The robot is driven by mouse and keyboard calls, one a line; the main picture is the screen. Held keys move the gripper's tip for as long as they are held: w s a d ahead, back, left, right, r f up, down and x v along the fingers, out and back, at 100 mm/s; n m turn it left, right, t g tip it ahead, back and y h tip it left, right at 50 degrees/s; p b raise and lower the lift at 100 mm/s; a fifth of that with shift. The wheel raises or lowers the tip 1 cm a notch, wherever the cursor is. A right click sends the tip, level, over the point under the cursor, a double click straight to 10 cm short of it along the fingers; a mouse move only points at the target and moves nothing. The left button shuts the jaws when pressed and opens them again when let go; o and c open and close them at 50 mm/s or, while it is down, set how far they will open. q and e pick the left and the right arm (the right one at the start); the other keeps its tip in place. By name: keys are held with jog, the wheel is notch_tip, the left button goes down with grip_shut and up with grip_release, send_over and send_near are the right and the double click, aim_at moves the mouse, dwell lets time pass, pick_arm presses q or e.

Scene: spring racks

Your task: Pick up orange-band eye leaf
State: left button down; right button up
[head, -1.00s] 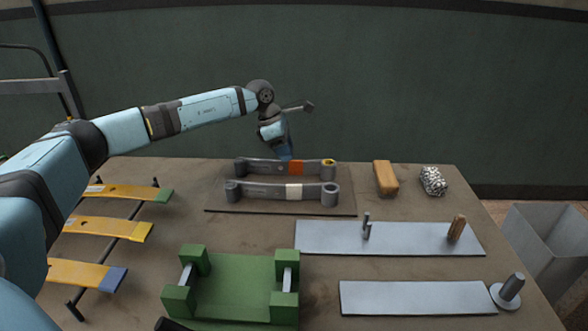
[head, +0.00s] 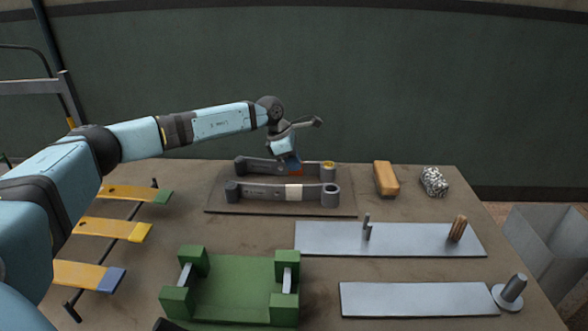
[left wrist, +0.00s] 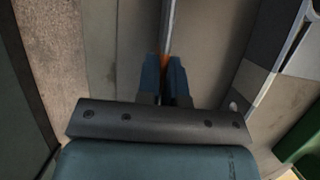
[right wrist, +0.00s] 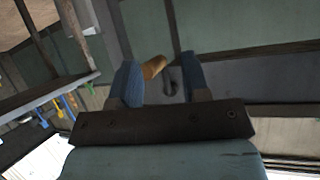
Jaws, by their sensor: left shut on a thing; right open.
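The orange-band eye leaf (head: 262,165) is a dark grey bar with an eye at each end, lying at the back of the dark mat (head: 225,208). My left gripper (head: 294,168) is shut on it at the orange band, mostly covering the band. In the left wrist view the two blue fingers (left wrist: 166,72) close on the thin bar, with orange showing between them. The white-band eye leaf (head: 262,192) lies parallel just in front. My right gripper (right wrist: 160,82) is open in the right wrist view, and not visible in the head view.
A green fixture (head: 232,275) stands at the front. Yellow leaves (head: 112,229) lie on a rack at the left. Grey plates (head: 390,238) with pins, a tan block (head: 386,178) and a speckled roll (head: 434,181) are at the right. A grey bin (head: 545,245) stands beyond the table.

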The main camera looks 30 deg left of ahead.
pick_arm(q)
notch_tip(320, 180, up, 28)
jog(key=p, duration=0.8)
pick_arm(e)
jog(key=r, duration=0.2)
jog(key=shift+s+d+r+m+g+h, duration=0.25)
jog(key=shift+d+r+m+g+h, duration=0.05)
jog(key=shift+d+r+g+h, duration=0.1)
dwell(0.5)
jog(key=shift+f, duration=0.1)
